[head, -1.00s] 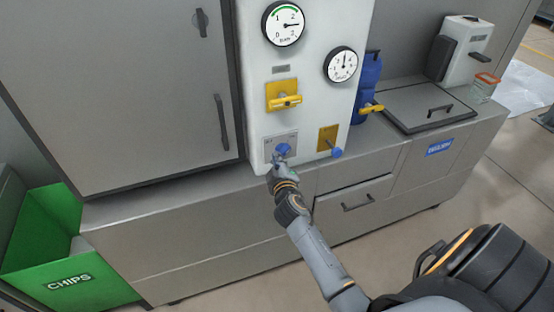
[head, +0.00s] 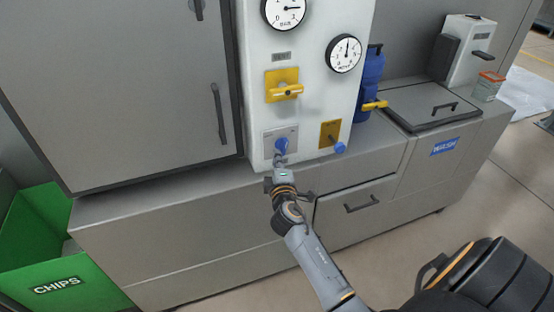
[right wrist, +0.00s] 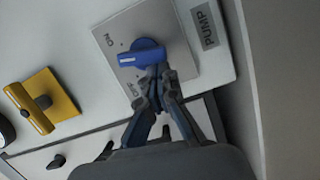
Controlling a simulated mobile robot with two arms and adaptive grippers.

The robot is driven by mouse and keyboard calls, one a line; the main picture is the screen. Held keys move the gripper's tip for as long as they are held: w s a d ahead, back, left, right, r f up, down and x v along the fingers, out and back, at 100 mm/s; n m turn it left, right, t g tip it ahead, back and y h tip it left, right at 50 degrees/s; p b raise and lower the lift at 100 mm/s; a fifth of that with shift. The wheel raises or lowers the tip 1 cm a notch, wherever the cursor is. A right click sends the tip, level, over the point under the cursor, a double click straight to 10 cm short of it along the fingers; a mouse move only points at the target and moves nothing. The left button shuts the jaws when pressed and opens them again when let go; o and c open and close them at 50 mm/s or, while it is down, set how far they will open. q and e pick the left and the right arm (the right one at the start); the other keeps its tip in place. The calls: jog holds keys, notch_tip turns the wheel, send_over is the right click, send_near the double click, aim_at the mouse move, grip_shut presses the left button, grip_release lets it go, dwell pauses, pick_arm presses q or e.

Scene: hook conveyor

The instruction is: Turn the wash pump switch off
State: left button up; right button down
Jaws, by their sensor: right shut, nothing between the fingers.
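The wash pump switch is a blue knob (head: 281,146) on a light plate low on the white panel. In the right wrist view the knob (right wrist: 140,56) sits between printed ON and OFF marks, beside a PUMP label (right wrist: 204,24). Its grip bar lies roughly left to right there, and looks upright in the head view. My right gripper (head: 280,161) is just below the knob; in the right wrist view its fingertips (right wrist: 158,74) are shut and empty, at the knob's lower edge. I cannot tell whether they touch it. My left gripper is out of view.
The white panel (head: 310,110) also carries two gauges, a yellow handle (head: 286,92) above the knob and a yellow plate (head: 330,132) to its right. A blue bottle (head: 371,85) stands beside the panel. The counter ledge (head: 180,193) runs under the gripper.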

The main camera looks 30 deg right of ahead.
jog(key=n+b, duration=0.2)
jog(key=d+f+n+t+b, duration=0.1)
jog(key=n+b, duration=0.1)
jog(key=n, duration=0.1)
jog(key=f+n+t+b, duration=0.1)
jog(key=n+b, duration=0.1)
jog(key=n, duration=0.1)
jog(key=shift+s+d, duration=0.2)
jog(key=shift+d, duration=0.1)
jog(key=shift+d+b, duration=0.25)
jog(key=shift+b, duration=0.05)
dwell(0.4)
dwell(0.4)
jog(key=v, duration=1.2)
jog(key=shift+a+f, duration=0.1)
jog(key=shift+f, duration=0.05)
